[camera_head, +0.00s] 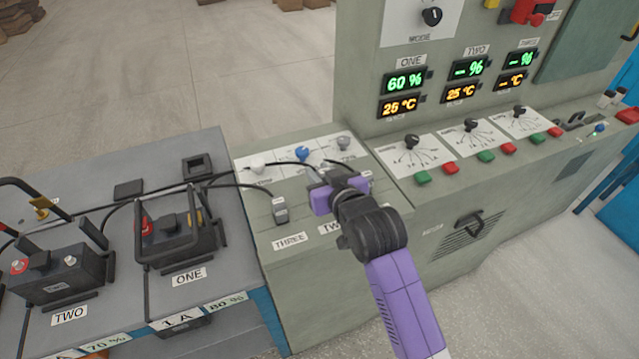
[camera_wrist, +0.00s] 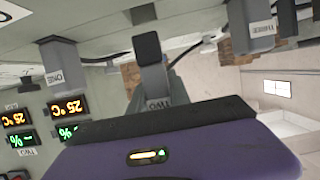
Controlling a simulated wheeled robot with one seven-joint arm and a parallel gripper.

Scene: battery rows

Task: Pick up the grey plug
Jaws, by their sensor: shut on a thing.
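My gripper (camera_head: 330,188) is low over the grey-green cabinet, above the label TWO, and shut on the grey plug. In the head view its purple body hides most of what it holds. In the wrist view, a grey block with a black end (camera_wrist: 150,75) stands just beyond my gripper's dark edge, beside a TWO label; I take it as the grey plug. A black cable runs close by. Whether the plug still touches its holder is hidden. Another grey piece with a cable (camera_head: 281,210) stands at the THREE label.
White (camera_head: 257,165), blue (camera_head: 302,153) and grey (camera_head: 343,142) round pieces sit on a white panel behind my gripper. Batteries ONE (camera_head: 180,240) and TWO (camera_head: 62,272) stand on the bench at left, with cables across it. Dials and red and green buttons (camera_head: 423,178) lie at right.

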